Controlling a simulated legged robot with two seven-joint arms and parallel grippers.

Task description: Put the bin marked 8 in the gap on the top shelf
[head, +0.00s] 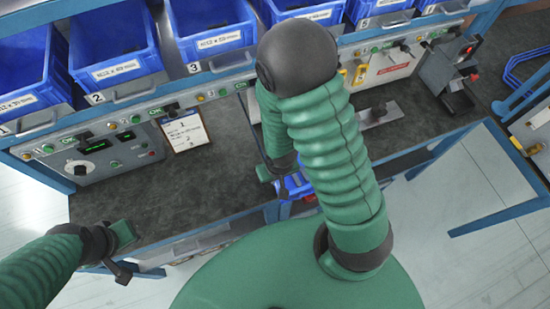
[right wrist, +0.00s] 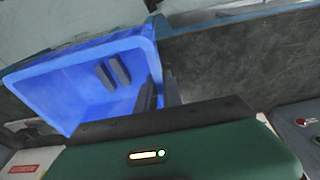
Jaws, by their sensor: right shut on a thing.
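My right gripper (right wrist: 158,98) is shut on the rim of a blue bin (right wrist: 70,88). The open inside of this bin faces the right wrist camera, with two small grey shapes in it. In the head view, only a little of this bin (head: 293,186) shows past my right arm; no number on it is readable. My left gripper (head: 122,256) is low at the left, by the bench's front edge, and I cannot tell whether it is open. The shelf (head: 140,100) carries several blue bins (head: 113,50), with marks 1, 2 and 3 readable. I see no clear gap; my arm hides part of the row.
The dark bench top (head: 225,180) is largely clear. A control box (head: 98,153) and a paper sheet (head: 185,132) stand at its back left. A grey machine (head: 447,75) stands on the right. A blue table frame (head: 500,205) is at lower right.

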